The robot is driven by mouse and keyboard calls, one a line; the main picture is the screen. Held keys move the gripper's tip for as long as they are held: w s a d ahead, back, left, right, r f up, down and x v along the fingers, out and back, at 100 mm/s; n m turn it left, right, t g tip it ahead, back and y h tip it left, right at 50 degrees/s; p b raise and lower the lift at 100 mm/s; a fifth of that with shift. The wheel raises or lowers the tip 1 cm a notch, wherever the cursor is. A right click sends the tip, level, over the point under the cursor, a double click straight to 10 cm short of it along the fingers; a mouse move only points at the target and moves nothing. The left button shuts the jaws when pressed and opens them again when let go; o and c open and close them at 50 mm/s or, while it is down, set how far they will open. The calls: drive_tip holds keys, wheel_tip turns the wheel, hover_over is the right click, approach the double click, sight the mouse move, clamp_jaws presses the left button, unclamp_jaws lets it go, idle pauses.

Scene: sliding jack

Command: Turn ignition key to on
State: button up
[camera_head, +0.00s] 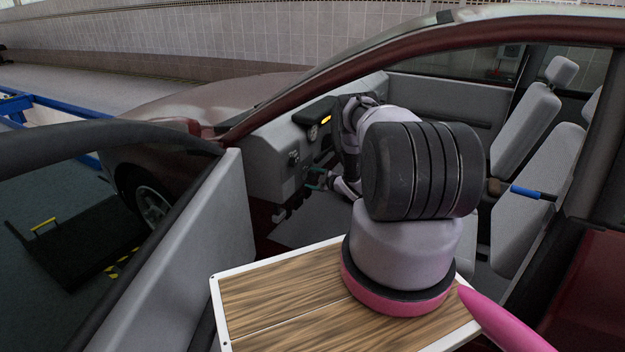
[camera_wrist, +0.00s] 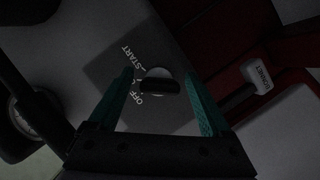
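The ignition key (camera_wrist: 158,86) is a dark bar on a pale round switch, seen in the wrist view. The words START and OFF are printed on the dark panel (camera_wrist: 112,68) to its left. My gripper (camera_wrist: 162,82) is open, with one teal finger on each side of the key and a gap between the fingers and the key. The fingers do not appear to touch it. In the head view my gripper (camera_head: 316,180) is small, near the dashboard's lower face (camera_head: 270,150). The key cannot be made out clearly there.
A lever marked BONNET (camera_wrist: 258,76) is right of the switch in the wrist view. The open car door (camera_head: 190,240) stands at left, and the grey seats (camera_head: 530,130) are at right. A gauge and stalk area lies above the gripper.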

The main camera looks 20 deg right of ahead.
drive_tip(key=v, duration=1)
drive_tip(key=shift+s, duration=0.35)
drive_tip(key=shift+d+r, duration=0.1)
drive_tip(key=shift+d, duration=0.05)
